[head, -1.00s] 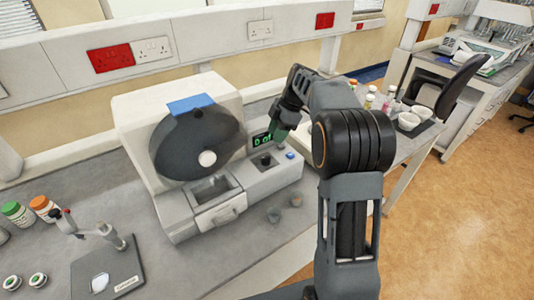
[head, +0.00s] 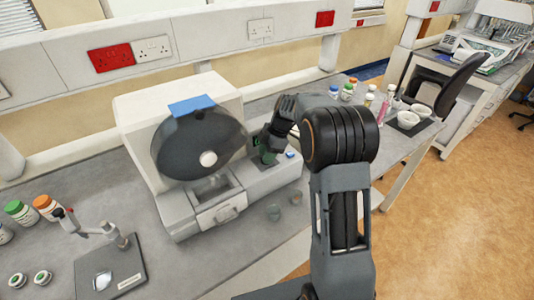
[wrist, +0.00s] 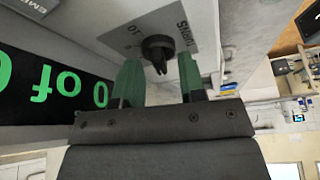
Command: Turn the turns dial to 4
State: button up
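The turns dial (wrist: 158,50) is a small black knob on a grey plate, seen upside down in the wrist view beside a "TURNS" label. My gripper (wrist: 160,80) is open, with its two green fingertips spread on either side of the dial's line and the dial a little beyond them. Nothing is between the fingers. In the head view my gripper (head: 266,156) is over the front panel of the white drum machine (head: 140,110) and hides the dial there. The green-digit display (wrist: 55,82) shows "0 of" and a partly cut-off figure.
The dark drum (head: 195,148) stands left of the panel, above a drawer (head: 222,212). A blue button (head: 290,155) is just right of my gripper. Two small cups (head: 274,212) are in front. Several bottles (head: 348,91) stand to the right.

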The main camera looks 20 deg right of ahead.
grip_shut()
jog(key=shift+f+b, duration=0.1)
jog(key=shift+b, duration=0.2)
jog(key=shift+s+f+m+b, duration=0.1)
jog(key=shift+f+m+b, duration=0.05)
jog(key=shift+m+b, duration=0.5)
jog(key=m+t+b, duration=0.1)
jog(key=m+b, duration=0.1)
jog(key=b, duration=0.1)
jog(key=m+t+b, duration=0.1)
jog(key=m+b, duration=0.2)
jog(key=shift+s+m+h, duration=0.1)
jog(key=shift+m+h, duration=0.15)
jog(key=shift+h, duration=0.15)
jog(key=shift+m+t+h+b, duration=0.3)
jog(key=shift+m+t+b, duration=0.4)
jog(key=shift+m, duration=0.7)
